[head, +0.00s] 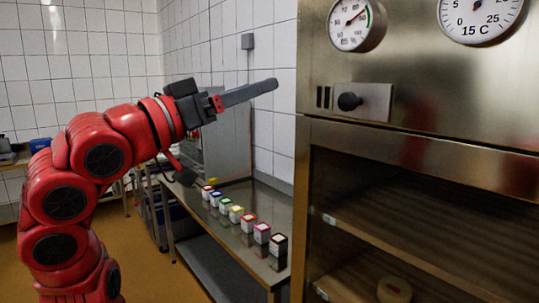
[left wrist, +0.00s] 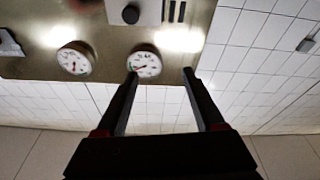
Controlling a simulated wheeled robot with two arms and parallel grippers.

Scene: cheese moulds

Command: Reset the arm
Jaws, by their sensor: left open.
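My left arm (head: 105,150) is red with black joint caps. It comes in from the left in the head view and is raised above the height of the metal bench. Its gripper (head: 268,87) points right toward the cabinet, seen nearly edge-on, with nothing in it. In the left wrist view the open gripper (left wrist: 160,74) shows two dark fingers set wide apart, with only air between them. The cabinet front and tiled wall lie beyond the fingertips. My right gripper is in neither view.
A steel cabinet (head: 420,95) with dials, a black knob and wooden shelves (head: 410,225) fills the right side. A cheese mould (head: 394,289) sits on its lower shelf. A metal bench (head: 235,255) holds a row of several small coloured-top blocks (head: 262,233). White tiled walls stand behind.

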